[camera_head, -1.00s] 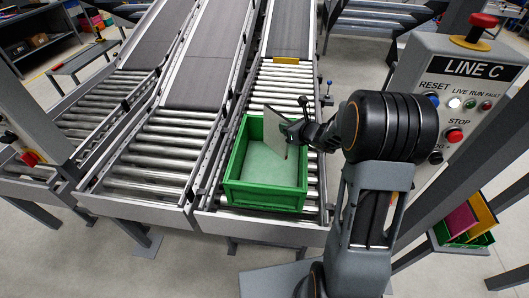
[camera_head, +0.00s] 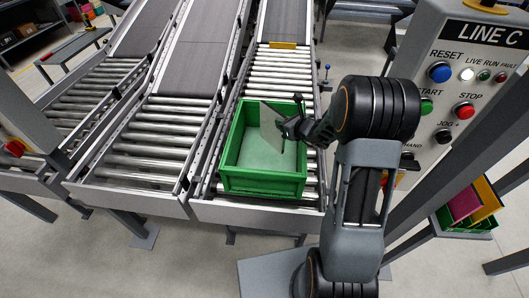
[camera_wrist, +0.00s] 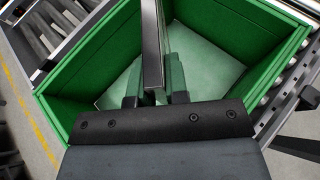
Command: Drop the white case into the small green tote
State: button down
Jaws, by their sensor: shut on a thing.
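The small green tote (camera_head: 262,184) stands upright on the right-hand roller conveyor, open at the top, with a pale floor inside. My gripper (camera_head: 285,127) is over the tote's right part, shut on the white case (camera_head: 273,113), a thin flat panel held on edge. In the wrist view the case (camera_wrist: 152,45) shows nearly edge-on as a narrow grey strip between my two fingers (camera_wrist: 154,88). The tote's green walls (camera_wrist: 90,75) surround it in that view. The case's lower edge is hard to make out, so I cannot tell its exact height above the tote floor.
A control panel marked LINE C (camera_head: 455,85) with several buttons stands close to the right of my arm. Two more conveyors (camera_head: 140,150) run to the left. A yellow stop (camera_head: 283,45) crosses the conveyor behind the tote. Coloured bins (camera_head: 465,207) sit low at the right.

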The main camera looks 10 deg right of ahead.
jog(key=c, duration=1.1)
grip_release()
jog(key=shift+o, duration=0.2)
jog(key=b+v, duration=0.1)
jog(key=v, duration=0.6)
jog(key=shift+s, duration=0.2)
jog(key=shift+d+r, duration=0.1)
jog(key=shift+r, duration=0.05)
